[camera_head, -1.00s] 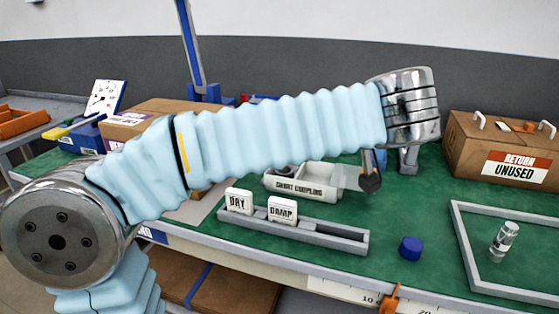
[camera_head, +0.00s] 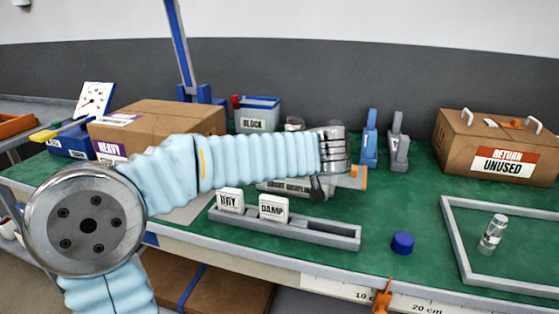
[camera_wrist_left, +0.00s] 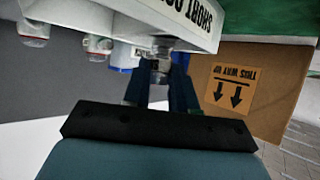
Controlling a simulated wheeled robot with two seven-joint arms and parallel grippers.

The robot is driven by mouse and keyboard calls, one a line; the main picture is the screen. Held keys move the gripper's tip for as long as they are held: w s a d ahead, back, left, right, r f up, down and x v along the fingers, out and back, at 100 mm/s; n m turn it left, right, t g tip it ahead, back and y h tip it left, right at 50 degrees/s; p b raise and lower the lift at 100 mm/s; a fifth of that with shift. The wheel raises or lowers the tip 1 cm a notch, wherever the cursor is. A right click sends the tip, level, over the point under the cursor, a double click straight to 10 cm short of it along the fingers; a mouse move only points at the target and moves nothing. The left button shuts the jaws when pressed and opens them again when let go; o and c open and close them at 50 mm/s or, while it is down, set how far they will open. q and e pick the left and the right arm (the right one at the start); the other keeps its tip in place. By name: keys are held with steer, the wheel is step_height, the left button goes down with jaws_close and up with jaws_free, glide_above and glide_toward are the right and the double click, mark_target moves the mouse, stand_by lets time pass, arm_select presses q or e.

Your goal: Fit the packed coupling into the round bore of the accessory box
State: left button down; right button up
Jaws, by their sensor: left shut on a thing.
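My left arm crosses the head view from the left, its silver wrist (camera_head: 333,150) over the back of the green bench. Its fingers are mostly hidden behind the wrist and the short-coupling tray (camera_head: 268,188). In the left wrist view the dark fingers of my left gripper (camera_wrist_left: 159,90) are shut on a small silver piece (camera_wrist_left: 160,68), probably the coupling; its shape is largely hidden. The lettered tray (camera_wrist_left: 205,18) is close above the fingers in that view. I cannot identify the accessory box for certain, and no round bore shows. My right gripper is not in view.
A grey holder (camera_head: 335,238) carries DRY and DAMP blocks. A blue cap (camera_head: 402,242) lies right of it. A grey frame (camera_head: 455,235) surrounds a clear vial (camera_head: 492,235). Cardboard boxes HEAVY (camera_head: 160,125) and RETURN UNUSED (camera_head: 490,155) stand left and right.

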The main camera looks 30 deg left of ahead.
arm_select(q)
steer(key=shift+f, duration=0.65)
steer(key=c, duration=1.1)
jaws_free()
steer(key=shift+w+a+f, duration=0.1)
steer(key=shift+a+f, duration=0.05)
steer(key=shift+f, duration=0.05)
steer(key=shift+o, duration=1.1)
steer(key=shift+r, duration=0.25)
